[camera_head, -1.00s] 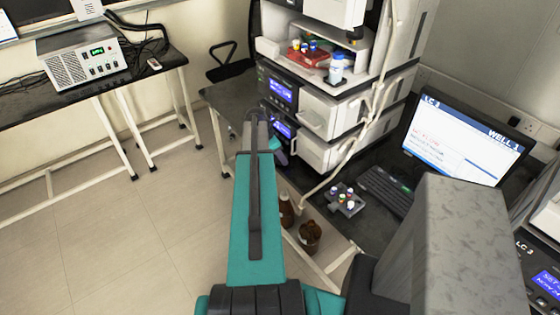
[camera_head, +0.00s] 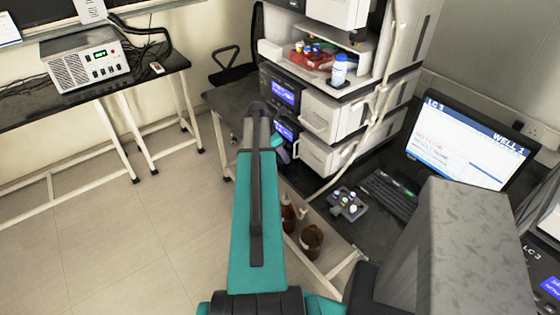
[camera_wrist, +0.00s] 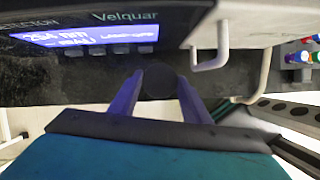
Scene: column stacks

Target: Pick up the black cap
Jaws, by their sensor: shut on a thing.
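The black cap (camera_wrist: 157,83) is a small dark round shape between the two blue-purple fingers of my gripper (camera_wrist: 160,79) in the wrist view. The fingers are shut on its left and right sides. Behind it is a dark surface, so its edge is hard to make out. In the head view my arm reaches forward beside the instrument stack, and the fingers and cap cannot be made out there.
The instrument stack (camera_head: 330,115) with blue displays stands close ahead and right of my arm. A vial rack (camera_head: 347,203), keyboard (camera_head: 388,194) and monitor (camera_head: 470,145) are on the right bench. Brown bottles (camera_head: 311,242) stand low. Open floor lies left.

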